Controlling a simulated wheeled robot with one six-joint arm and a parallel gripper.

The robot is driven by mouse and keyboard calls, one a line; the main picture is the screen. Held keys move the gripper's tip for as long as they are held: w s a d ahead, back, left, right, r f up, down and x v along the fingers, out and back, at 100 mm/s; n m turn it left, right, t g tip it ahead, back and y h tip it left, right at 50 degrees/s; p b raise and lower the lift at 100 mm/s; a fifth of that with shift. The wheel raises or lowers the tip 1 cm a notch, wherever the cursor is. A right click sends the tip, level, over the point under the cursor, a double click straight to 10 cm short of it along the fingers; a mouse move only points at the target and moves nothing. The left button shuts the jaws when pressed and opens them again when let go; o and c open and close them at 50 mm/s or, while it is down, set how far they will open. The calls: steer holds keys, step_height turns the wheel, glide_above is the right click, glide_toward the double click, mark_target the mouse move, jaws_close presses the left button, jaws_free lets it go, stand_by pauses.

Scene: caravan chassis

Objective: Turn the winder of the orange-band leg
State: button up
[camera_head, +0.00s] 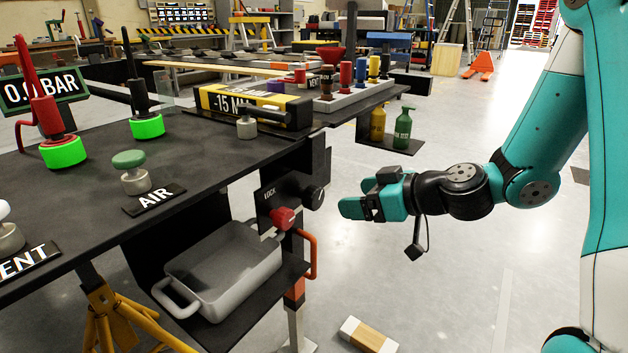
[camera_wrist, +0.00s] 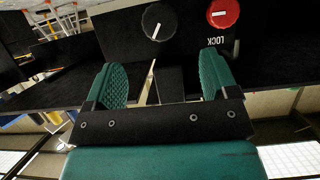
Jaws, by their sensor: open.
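The leg with the orange band (camera_head: 295,291) stands under the right end of the black bench. Above it, a black panel carries a round black knob with a white mark (camera_head: 313,197) and a red knob (camera_head: 283,218) by the word LOCK. In the wrist view the black knob (camera_wrist: 158,22) and red knob (camera_wrist: 223,12) show at the top, with the lettering upside down. I cannot tell for sure which part is the winder. My gripper (camera_head: 352,207) is open and empty, right of the black knob and apart from it; its fingers (camera_wrist: 163,78) point towards the panel.
An orange bent handle (camera_head: 309,255) sticks out below the red knob. A grey tub (camera_head: 222,270) sits on a low shelf left of the leg. A wood-and-white block (camera_head: 368,337) lies on the floor. The floor right of the bench is clear around my arm.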

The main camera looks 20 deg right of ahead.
mark_target(319, 199)
steer(key=x, duration=1.1)
steer(key=shift+w+a+b, duration=0.15)
steer(key=shift+w+b, duration=0.05)
steer(key=shift+b, duration=0.15)
steer(key=c, duration=0.9)
